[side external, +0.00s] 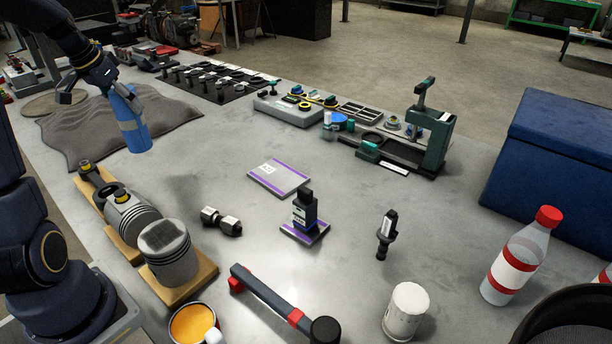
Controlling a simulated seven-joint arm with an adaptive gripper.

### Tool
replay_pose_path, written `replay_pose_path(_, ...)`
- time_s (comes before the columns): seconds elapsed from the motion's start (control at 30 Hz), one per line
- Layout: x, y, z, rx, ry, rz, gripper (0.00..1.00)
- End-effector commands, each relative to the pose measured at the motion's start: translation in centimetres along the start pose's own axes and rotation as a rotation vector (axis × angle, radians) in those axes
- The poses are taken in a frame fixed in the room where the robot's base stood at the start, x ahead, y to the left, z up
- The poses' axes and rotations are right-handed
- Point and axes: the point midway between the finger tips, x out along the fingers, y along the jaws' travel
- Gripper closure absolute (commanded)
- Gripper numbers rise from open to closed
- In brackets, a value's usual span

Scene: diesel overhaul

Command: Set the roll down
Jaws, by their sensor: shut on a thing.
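The roll's lower end shows in front of the right part of the dark grey cloth (72,128). I cannot tell whether that end touches anything. The roll's top is partly hidden by the gripper.
A piston (168,250) stands on a wooden board at the front left. Dark parts in rows (215,78) lie behind the cloth. The grey bench (215,160) is clear right of the roll. A bottle (520,258) stands far right.

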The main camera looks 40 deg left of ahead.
Motion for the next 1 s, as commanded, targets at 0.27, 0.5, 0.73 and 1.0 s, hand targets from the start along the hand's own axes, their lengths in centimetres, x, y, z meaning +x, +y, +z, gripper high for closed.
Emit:
replay_pose_path(0.27, 0.1, 2.9, 2.7, -0.108, 0.003, -0.047, 0.78)
replay_pose_path(0.5, -0.9, 10.4, 4.0, -0.057, 0.005, -0.026, 0.78)
replay_pose_path(0.73, -1.7, 14.4, 3.3, 0.041, 0.003, 0.015, 0.78)
replay_pose_path(1.0, 3.2, 13.6, -1.2, 0.047, -0.004, 0.020, 0.78)
